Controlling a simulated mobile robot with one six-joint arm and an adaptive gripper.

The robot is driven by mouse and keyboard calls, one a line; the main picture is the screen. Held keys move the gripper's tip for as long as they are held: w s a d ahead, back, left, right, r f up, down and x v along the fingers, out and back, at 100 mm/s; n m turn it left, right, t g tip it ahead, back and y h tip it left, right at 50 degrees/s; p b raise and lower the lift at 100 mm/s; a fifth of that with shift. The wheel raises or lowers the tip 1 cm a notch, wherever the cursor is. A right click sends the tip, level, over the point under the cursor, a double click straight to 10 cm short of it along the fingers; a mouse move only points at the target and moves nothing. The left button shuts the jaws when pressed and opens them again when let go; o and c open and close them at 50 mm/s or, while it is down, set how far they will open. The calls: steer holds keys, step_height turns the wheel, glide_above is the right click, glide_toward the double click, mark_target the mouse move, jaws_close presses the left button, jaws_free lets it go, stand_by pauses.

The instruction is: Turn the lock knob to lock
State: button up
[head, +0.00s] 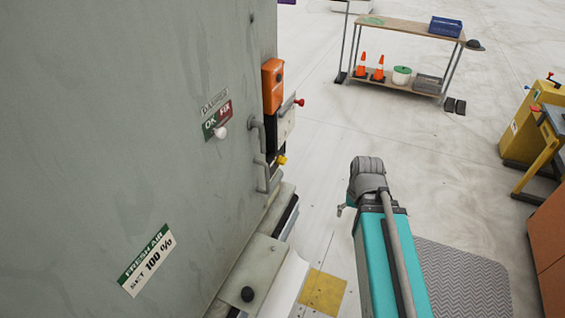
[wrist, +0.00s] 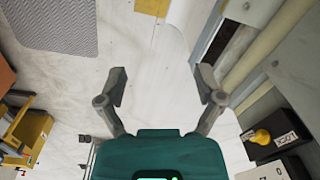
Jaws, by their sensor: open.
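The lock knob (wrist: 262,136) is yellow and sits on a dark plate beside a label reading LOCK (wrist: 285,138), at the lower right of the wrist view. A small yellow knob (head: 281,160) also shows in the head view, low on the side of the grey cabinet, below an orange box. My gripper (wrist: 162,86) is open and empty, its two fingers spread over bare floor. The knob is outside the fingers, to their right and apart from them. In the head view my arm stands to the right of the cabinet, and the fingers cannot be made out clearly.
The grey cabinet (head: 120,120) fills the left, with pipes (head: 262,155), an orange box (head: 272,85) and a red knob (head: 299,102) on its edge. A shelf cart (head: 410,30) stands at the back. Yellow equipment (head: 540,125) is at right. Floor between is clear.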

steer(key=w+a+f+m+y+b, duration=0.3)
steer(key=w+f+m+y+b, duration=0.1)
steer(key=w+f+b, duration=0.1)
steer(key=m+t+y+b, duration=0.6)
steer(key=m+y+b, duration=0.7)
steer(key=m+b, duration=0.4)
glide_toward(286, 161)
steer(key=d, duration=0.3)
steer(key=shift+s+d+m, duration=0.15)
steer(key=shift+s+m, duration=0.15)
steer(key=shift+s, duration=0.15)
steer(key=x, duration=1.3)
steer(key=shift+w+a+f, duration=0.2)
steer(key=shift+a+f, duration=0.05)
steer(key=shift+a, duration=0.15)
